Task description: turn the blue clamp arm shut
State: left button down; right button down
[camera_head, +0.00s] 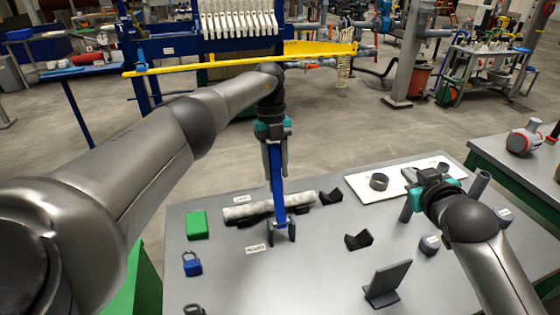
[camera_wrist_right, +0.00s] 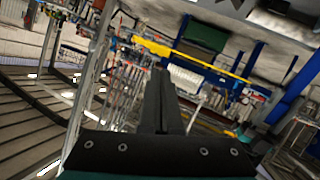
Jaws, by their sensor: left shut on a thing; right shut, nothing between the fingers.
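My left gripper (camera_head: 272,145) hangs over the grey table and is shut on the upper part of a long blue bar (camera_head: 278,185). The bar points down, with a dark two-pronged fork at its lower end, close to the table top; I cannot tell whether it touches. I cannot tell whether this bar is the blue clamp arm. My right gripper (camera_head: 413,175) is over the right part of the table; in the right wrist view its fingers (camera_wrist_right: 162,95) are together with nothing between them. The filter press (camera_head: 240,20), with white plates and a blue frame, stands behind the table.
A yellow beam (camera_head: 220,63) runs across the press front. The table (camera_head: 310,275) bears a grey roll (camera_head: 245,210), a green box (camera_head: 197,225), a blue padlock (camera_head: 192,265), black V-shaped blocks (camera_head: 358,241), a dark stand (camera_head: 388,283) and a white board (camera_head: 360,190). Open floor lies beyond.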

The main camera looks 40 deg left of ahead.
pick_arm(q)
jog(key=shift+r, duration=0.1)
pick_arm(e)
jog(key=s+a+r+n+g+y, duration=0.15)
jog(key=s+a+r+n, duration=0.25)
jog(key=s+a+n, duration=0.5)
jog(key=n+g+y, duration=0.2)
jog(key=n+y, duration=0.1)
jog(key=n, duration=0.6)
send_near(276, 158)
jog(key=shift+h, duration=0.25)
jog(key=shift+x, duration=3.4)
jog(key=shift+a+r, duration=0.15)
